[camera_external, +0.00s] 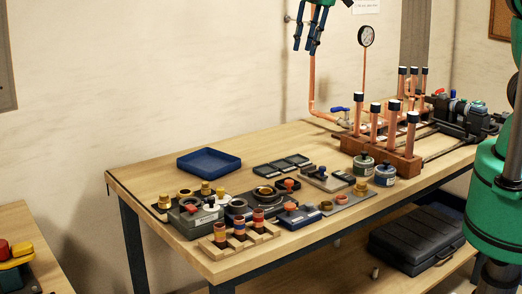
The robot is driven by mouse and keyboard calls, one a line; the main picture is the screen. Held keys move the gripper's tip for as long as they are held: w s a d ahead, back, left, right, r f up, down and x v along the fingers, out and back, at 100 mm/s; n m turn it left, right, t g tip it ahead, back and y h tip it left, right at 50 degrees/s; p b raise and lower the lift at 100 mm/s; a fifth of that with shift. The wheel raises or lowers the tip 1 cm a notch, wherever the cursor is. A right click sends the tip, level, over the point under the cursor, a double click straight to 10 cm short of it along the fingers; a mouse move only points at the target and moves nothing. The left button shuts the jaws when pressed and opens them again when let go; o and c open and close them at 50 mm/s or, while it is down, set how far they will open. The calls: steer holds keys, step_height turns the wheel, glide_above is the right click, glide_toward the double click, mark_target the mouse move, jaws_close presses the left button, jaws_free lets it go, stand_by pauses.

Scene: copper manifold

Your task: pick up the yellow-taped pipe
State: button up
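Short copper pipe pieces with coloured bands stand upright in a wooden rack (262,240) at the front of the bench: a left one (220,235), a middle one (239,230) and a right one (258,219). The bands look red, orange, yellowish and dark; they are too small to tell for sure which one is the yellow-taped pipe. My gripper (305,48) hangs at the top of the view, high above the bench and well away from the rack. Its blue fingers point down, look spread apart, and hold nothing visible.
A copper manifold (391,150) with several upright, dark-capped pipes stands at the right. A pressure gauge (366,36) rises behind it. Behind the rack are several fittings, tins and a grey box (195,219). A blue tray (209,162) lies at the back. The bench's back middle is clear.

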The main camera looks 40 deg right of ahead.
steer(key=a+f+n+p, duration=0.2)
steer(key=a+f+n, duration=0.25)
steer(key=a, duration=0.75)
steer(key=n+g+h+p, duration=0.15)
steer(key=n+p, duration=0.35)
steer(key=n, duration=0.6)
glide_above(219, 225)
step_height(219, 225, down, 20)
steer(key=f, duration=0.1)
steer(key=shift+w+d+r+g, duration=0.15)
steer(key=shift+r+g, duration=0.1)
steer(key=shift+g, duration=0.1)
steer(key=shift+f, duration=0.1)
steer(key=shift+f+p, duration=0.5)
steer(key=shift+f, duration=3.7)
steer(key=shift+f, duration=0.1)
steer(key=shift+f+p, duration=0.7)
steer(key=shift+f, duration=1.8)
